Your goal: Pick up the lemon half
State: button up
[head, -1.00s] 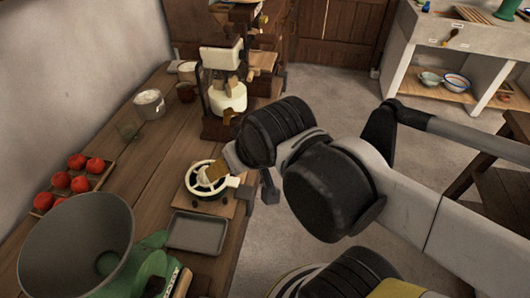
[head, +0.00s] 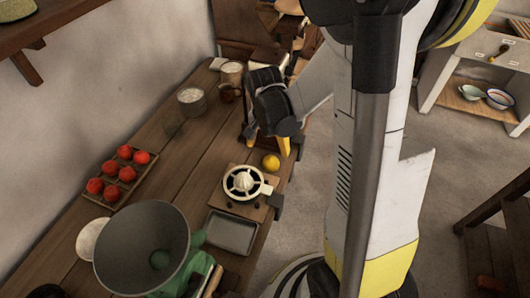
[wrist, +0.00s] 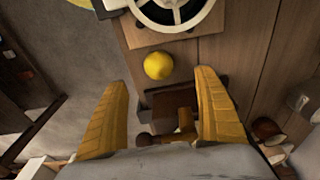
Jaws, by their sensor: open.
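The lemon half (head: 270,162) is a small yellow dome on the wooden counter, just behind the citrus juicer near the counter's right edge. In the wrist view the lemon half (wrist: 158,66) lies just beyond and between my two yellow fingertips, with clear space on both sides. My gripper (wrist: 163,80) is open and empty. In the head view my gripper (head: 269,144) points down just behind the lemon half, partly hidden by my own wrist. I see no contact with the lemon half.
The white juicer (head: 243,182) stands on a wooden board in front of the lemon half. A grey tray (head: 232,233), a large grey bowl (head: 110,262) and a crate of red tomatoes (head: 133,180) are nearby. Jars (head: 192,102) stand further back.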

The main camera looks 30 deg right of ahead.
aim_at(271, 159)
jog(key=f, duration=0.1)
jog(key=f+b, duration=0.1)
jog(key=f, duration=0.2)
jog(key=shift+w+d+f+b, duration=0.2)
jog(key=shift+d+f+b, duration=0.05)
jog(key=shift+b, duration=0.05)
jog(key=f+b, duration=0.1)
jog(key=f, duration=0.1)
jog(key=d+f+b, duration=0.1)
jog(key=f+b, duration=0.1)
jog(key=f, duration=0.1)
jog(key=shift+w+f, duration=0.15)
jog(key=c, duration=1.3)
